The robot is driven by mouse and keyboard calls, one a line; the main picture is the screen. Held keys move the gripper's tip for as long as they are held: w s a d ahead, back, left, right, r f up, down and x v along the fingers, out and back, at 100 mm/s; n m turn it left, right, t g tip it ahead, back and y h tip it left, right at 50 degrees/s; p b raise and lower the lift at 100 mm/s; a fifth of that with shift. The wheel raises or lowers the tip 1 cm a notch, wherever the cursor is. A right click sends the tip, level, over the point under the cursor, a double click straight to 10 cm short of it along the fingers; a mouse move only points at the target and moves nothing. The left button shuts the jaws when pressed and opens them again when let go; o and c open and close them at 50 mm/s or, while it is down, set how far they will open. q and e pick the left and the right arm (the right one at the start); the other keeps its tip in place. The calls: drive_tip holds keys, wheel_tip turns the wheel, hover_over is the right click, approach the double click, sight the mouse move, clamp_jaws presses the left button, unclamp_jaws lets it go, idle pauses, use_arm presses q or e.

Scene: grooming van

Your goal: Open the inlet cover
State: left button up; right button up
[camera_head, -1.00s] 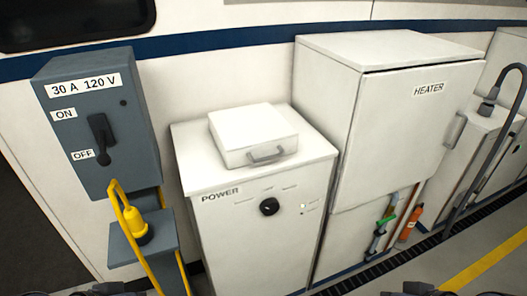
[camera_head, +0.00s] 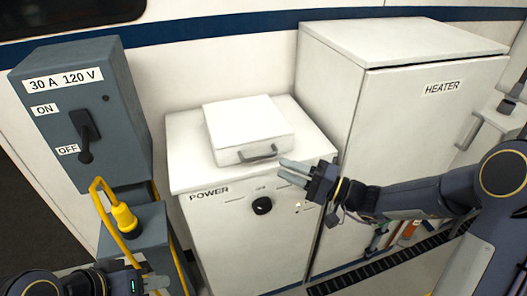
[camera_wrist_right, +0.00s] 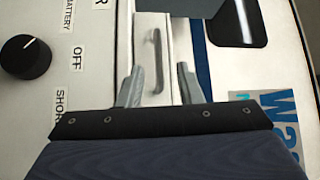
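The inlet cover (camera_head: 245,122) is a white box-shaped lid with a grey bar handle (camera_head: 259,153) on its front, lying closed on the white POWER cabinet (camera_head: 185,160). My right gripper (camera_head: 286,171) is open and empty, its fingertips just right of and slightly below the handle in the head view. In the right wrist view, the handle (camera_wrist_right: 154,60) shows ahead, between the two parted fingers (camera_wrist_right: 160,84), and I see no contact. My left gripper (camera_head: 155,283) is at the bottom left edge, partly cut off; its opening is unclear.
A grey 30 A 120 V switch box (camera_head: 115,95) stands at left, its lever at OFF. A yellow plug (camera_head: 124,217) with a looped handle sits below it. The taller HEATER cabinet (camera_head: 385,120) stands to the right. A black knob (camera_head: 262,205) is on the POWER cabinet's front.

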sight(261, 158)
drive_tip(key=shift+w+p+x, duration=0.2)
drive_tip(key=shift+p+x, duration=0.35)
drive_tip(key=shift+x, duration=1.45)
drive_tip(key=shift+w+p+x, duration=0.15)
drive_tip(key=shift+p+x, duration=0.4)
drive_tip(key=shift+x, duration=1.45)
drive_tip(key=shift+d+f, duration=0.1)
drive_tip(key=shift+d, duration=0.05)
clamp_jaws()
